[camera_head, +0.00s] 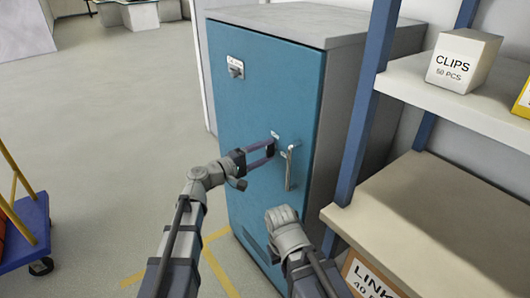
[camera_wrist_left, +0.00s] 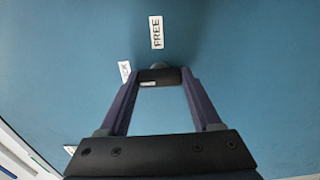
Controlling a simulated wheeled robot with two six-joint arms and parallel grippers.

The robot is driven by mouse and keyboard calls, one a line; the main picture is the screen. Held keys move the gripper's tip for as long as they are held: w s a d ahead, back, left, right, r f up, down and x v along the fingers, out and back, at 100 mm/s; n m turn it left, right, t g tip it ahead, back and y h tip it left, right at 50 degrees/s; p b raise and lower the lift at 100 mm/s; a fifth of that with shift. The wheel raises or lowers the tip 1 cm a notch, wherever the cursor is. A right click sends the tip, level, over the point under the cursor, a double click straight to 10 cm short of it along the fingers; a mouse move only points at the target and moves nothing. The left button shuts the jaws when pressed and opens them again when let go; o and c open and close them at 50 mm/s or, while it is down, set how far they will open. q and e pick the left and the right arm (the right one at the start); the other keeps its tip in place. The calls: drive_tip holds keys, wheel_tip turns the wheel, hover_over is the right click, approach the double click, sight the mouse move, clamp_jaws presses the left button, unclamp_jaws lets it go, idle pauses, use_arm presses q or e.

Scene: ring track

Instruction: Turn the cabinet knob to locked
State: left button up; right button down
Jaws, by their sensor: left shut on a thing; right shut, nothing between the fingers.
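The cabinet (camera_head: 270,85) is a tall blue-fronted box with grey sides, its door closed. The dark knob (camera_wrist_left: 158,76) is on its door, beside the upright metal handle (camera_head: 290,168). My left gripper (camera_head: 270,148) is shut on the knob, one finger at each side in the left wrist view. There, a FREE label (camera_wrist_left: 156,32) is above the knob, and a second label (camera_wrist_left: 125,71), reading partly as "CK", is at its upper left, partly hidden by a finger. I cannot tell exactly where the knob points. My right arm's wrist is below the handle; its gripper fingers are hidden.
A shelf rack with a blue post (camera_head: 362,120) stands close at the right, holding a CLIPS box (camera_head: 463,60). A blue cart (camera_head: 25,232) is at the left. The floor between cart and cabinet is clear.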

use_arm(q)
drive_tip(key=o, duration=1.4)
drive_tip(key=shift+v, duration=3.9)
